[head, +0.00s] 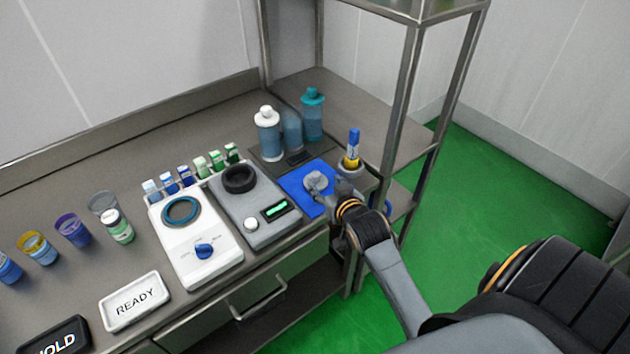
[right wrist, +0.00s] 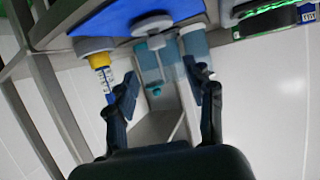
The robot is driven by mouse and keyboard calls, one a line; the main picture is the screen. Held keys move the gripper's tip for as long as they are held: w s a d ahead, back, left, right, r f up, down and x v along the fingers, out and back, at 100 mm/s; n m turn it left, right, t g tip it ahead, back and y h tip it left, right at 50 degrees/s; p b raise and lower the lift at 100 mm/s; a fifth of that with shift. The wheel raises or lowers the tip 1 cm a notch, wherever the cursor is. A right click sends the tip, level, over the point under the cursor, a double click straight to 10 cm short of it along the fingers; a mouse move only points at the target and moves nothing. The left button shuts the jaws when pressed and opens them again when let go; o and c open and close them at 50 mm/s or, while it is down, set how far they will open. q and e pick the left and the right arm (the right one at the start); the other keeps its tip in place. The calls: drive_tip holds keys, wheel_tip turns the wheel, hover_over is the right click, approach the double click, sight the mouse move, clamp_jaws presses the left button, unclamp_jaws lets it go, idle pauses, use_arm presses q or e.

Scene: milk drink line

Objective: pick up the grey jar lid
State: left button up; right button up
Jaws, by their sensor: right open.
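The grey jar lid (head: 317,178) lies on the blue mat (head: 296,190) near the right end of the bench. In the right wrist view the lid (right wrist: 152,25) shows as a pale grey disc with a knob, against the blue mat (right wrist: 105,20). My right gripper (right wrist: 166,78) is open and empty, with the lid beyond its two spread fingertips and apart from them. In the head view my right arm reaches in from the lower right, its gripper close beside the lid and partly hidden by the wrist. My left gripper is not in view.
Several bottles, including a white-capped one (head: 268,135), stand at the back. A grey device with a black ring (head: 250,210) sits left of the mat. A metal rack post (head: 400,110) rises at the right.

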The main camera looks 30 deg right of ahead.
sight(316, 174)
drive_tip(key=x, duration=0.4)
drive_tip(key=shift+w+a, duration=0.15)
drive_tip(key=shift+d+f+p+x, duration=0.15)
drive_tip(key=shift+p+x, duration=0.2)
drive_tip(key=shift+x, duration=1.15)
drive_tip(key=shift+d+f+p+x, duration=0.15)
drive_tip(key=shift+p+x, duration=0.15)
drive_tip(key=shift+x, duration=1.2)
drive_tip(key=shift+s, duration=0.25)
drive_tip(key=c, duration=1.1)
